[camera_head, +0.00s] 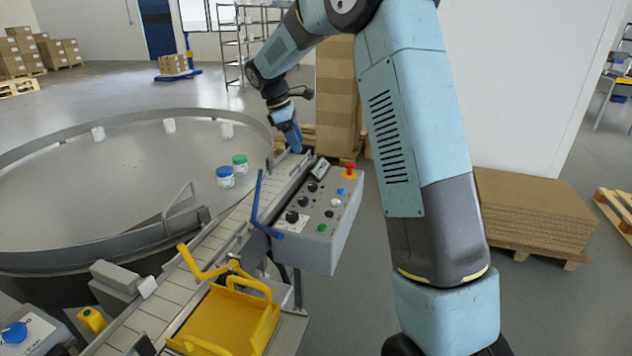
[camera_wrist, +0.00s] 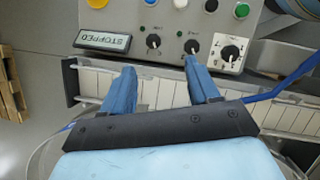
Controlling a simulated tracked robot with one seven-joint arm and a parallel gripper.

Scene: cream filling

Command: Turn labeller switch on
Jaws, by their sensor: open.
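The grey control box (camera_head: 318,225) stands beside the conveyor, with several dark rotary switches on its top. In the wrist view, the left switch (camera_wrist: 153,42) and middle switch (camera_wrist: 191,47) have small green lamps beside them; a larger switch (camera_wrist: 230,52) sits on a white plate. Their labels are too small to read, so I cannot tell which is the labeller switch. My gripper (camera_wrist: 160,64) is open and empty, its blue fingers apart. The left switch lies ahead between the fingertips; the right fingertip appears close below the middle switch. In the head view my gripper (camera_head: 293,143) is at the box's far end.
A blue bent rail (camera_head: 257,205) stands beside the conveyor (camera_head: 215,245). A round table (camera_head: 90,200) carries several jars.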

